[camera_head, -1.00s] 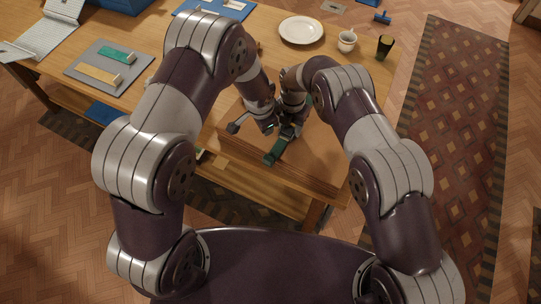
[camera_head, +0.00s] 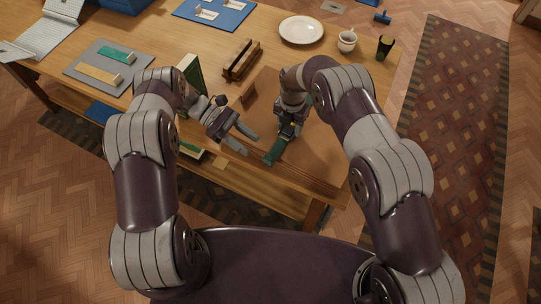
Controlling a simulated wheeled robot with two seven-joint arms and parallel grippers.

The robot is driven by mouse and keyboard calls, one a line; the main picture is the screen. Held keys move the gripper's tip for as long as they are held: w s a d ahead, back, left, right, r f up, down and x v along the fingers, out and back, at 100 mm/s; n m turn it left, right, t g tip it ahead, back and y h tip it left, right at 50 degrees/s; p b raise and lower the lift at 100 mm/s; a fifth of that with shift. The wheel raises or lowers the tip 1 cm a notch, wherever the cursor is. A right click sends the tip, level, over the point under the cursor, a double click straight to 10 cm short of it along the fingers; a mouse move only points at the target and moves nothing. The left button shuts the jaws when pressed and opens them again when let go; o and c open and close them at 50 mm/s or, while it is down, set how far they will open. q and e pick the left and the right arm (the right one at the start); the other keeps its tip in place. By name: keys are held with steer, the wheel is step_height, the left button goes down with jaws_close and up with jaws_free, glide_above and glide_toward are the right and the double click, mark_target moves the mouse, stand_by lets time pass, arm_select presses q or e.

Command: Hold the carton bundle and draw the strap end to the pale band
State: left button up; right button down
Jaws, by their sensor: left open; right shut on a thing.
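The carton bundle (camera_head: 319,153) is a flat brown stack at the table's front right, partly hidden by my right arm. A green strap (camera_head: 274,152) lies across it, and its near end points toward the front edge. My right gripper (camera_head: 286,136) is over the bundle and shut on the green strap; the exact grip is hard to see. My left gripper (camera_head: 245,141) is open and empty, its fingers pointing right at the bundle's left side, apart from the strap. I cannot make out the pale band.
A dark green upright book or board (camera_head: 191,73) stands behind my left wrist. A brown wooden rack (camera_head: 241,60), a white plate (camera_head: 301,30), a cup (camera_head: 347,40) and a dark glass (camera_head: 385,46) stand further back. A grey tray (camera_head: 93,72) lies at left.

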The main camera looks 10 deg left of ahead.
mark_target(273, 162)
arm_select(q)
steer(key=x, duration=1)
jaws_close()
